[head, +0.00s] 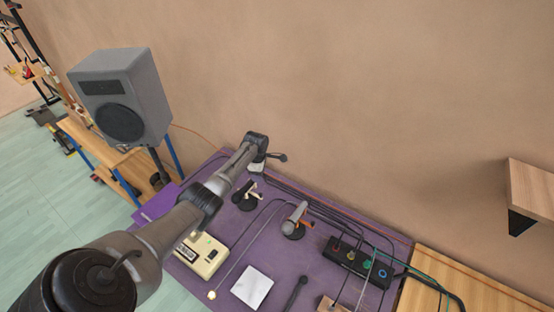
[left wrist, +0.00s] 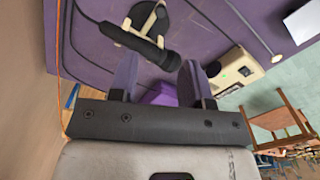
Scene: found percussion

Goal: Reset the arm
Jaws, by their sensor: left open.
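My left arm reaches in from the lower left in the head view, and its gripper (head: 264,152) is over the far left part of the purple-covered table (head: 228,275). In the left wrist view the two purple-grey fingers of this gripper (left wrist: 158,80) stand apart, with nothing clamped between them. A dark microphone (left wrist: 128,40) lies across the view just past the fingers, near a white holder on a round black base (left wrist: 165,20). I cannot tell whether the fingers touch it. My right gripper is not in view.
A beige box (head: 200,256), a white square (head: 252,287), a silver microphone on a stand (head: 296,217) and a black box with coloured knobs (head: 357,262) are on the table. Cables run across it. A grey speaker (head: 122,97) stands left; a wooden shelf (head: 530,190) is right.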

